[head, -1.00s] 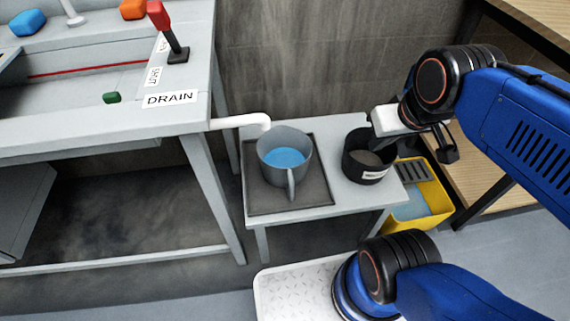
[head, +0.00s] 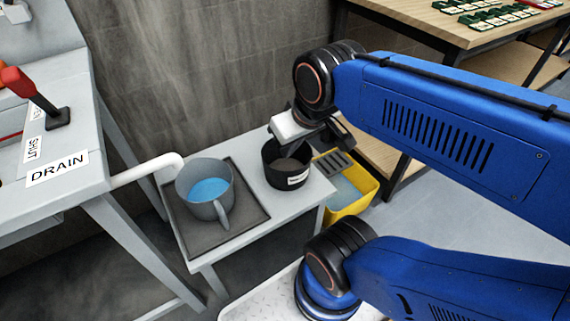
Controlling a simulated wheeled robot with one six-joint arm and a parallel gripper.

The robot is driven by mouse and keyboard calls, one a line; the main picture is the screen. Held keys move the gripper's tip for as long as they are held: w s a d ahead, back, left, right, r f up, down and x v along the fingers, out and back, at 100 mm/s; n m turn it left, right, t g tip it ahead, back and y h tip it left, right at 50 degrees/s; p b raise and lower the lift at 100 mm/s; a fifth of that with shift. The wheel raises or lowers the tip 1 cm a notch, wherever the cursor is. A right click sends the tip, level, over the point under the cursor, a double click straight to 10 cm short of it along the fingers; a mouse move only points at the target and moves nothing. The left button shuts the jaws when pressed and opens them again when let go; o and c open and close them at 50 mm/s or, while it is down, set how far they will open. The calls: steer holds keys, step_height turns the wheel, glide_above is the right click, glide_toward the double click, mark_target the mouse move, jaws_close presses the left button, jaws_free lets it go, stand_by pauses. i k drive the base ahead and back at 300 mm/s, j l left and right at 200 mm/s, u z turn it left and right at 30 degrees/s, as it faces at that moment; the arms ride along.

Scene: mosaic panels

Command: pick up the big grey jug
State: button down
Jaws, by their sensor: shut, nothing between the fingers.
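The big grey jug (head: 206,193) stands upright on a dark square mat (head: 182,231) on the low grey table. It holds blue liquid, and its handle faces the front. The end of a white pipe is just behind its left side. My gripper (head: 302,138) is shut and empty, above the black pot to the right of the jug, and clear of the jug. The fingertips are partly hidden by the wrist. The black pot (head: 288,178) has a white label and dark contents.
A white drain pipe (head: 148,169) comes from the bench marked DRAIN (head: 57,168), which has a red lever (head: 36,98). A yellow bucket (head: 357,197) stands right of the low table (head: 245,238). A wooden table (head: 425,25) at the back right holds green and white pieces.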

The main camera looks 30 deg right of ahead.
mark_target(205, 184)
steer(key=k+l, duration=0.55)
steer(key=k, duration=0.25)
